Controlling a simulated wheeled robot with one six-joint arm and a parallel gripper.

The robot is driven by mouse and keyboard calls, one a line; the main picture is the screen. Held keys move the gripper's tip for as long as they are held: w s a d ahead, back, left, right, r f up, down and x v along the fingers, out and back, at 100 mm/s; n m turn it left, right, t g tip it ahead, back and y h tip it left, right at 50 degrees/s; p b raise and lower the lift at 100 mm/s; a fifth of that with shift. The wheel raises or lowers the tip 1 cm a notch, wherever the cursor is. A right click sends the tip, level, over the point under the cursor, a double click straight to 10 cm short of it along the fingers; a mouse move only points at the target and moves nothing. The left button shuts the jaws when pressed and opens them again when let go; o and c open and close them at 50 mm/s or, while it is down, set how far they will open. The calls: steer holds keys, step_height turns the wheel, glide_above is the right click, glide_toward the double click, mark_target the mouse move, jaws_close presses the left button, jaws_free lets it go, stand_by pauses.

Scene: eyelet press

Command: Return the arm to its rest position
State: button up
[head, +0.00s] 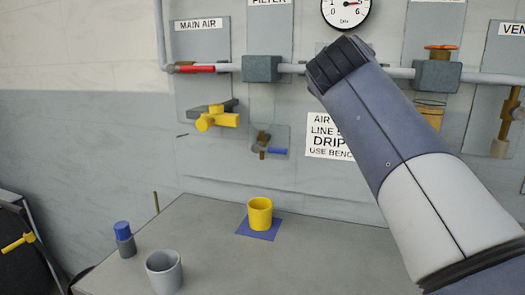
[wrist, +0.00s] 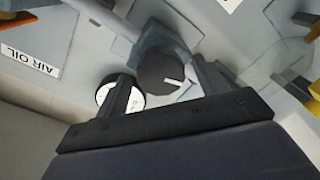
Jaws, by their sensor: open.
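My arm (head: 410,160) reaches up across the right side of the head view, toward the pipe panel on the wall. It hides my gripper there. In the wrist view my gripper (wrist: 163,76) is open, with one dark finger on each side. A dark round knob (wrist: 160,72) with a white mark shows between the fingers. Nothing is clearly held, and I cannot tell how far the fingers are from the knob.
A gauge (head: 346,10) and a grey pipe (head: 300,69) with valves run along the wall. A yellow cup (head: 260,213) on a blue square, a grey cup (head: 164,272) and a blue-capped bottle (head: 125,240) stand on the bench (head: 215,255). The bench's middle is clear.

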steer(key=n+p, duration=0.4)
steer(key=n, duration=0.2)
steer(key=n+h+p, duration=0.1)
steer(key=n+p, duration=0.3)
steer(key=n, duration=0.3)
steer(key=n+p, duration=0.4)
steer(key=n, duration=0.2)
steer(key=shift+w+a+f+g+h+p, duration=0.1)
steer(key=shift+f+g+h+p, duration=0.2)
steer(key=shift+h+p, duration=0.1)
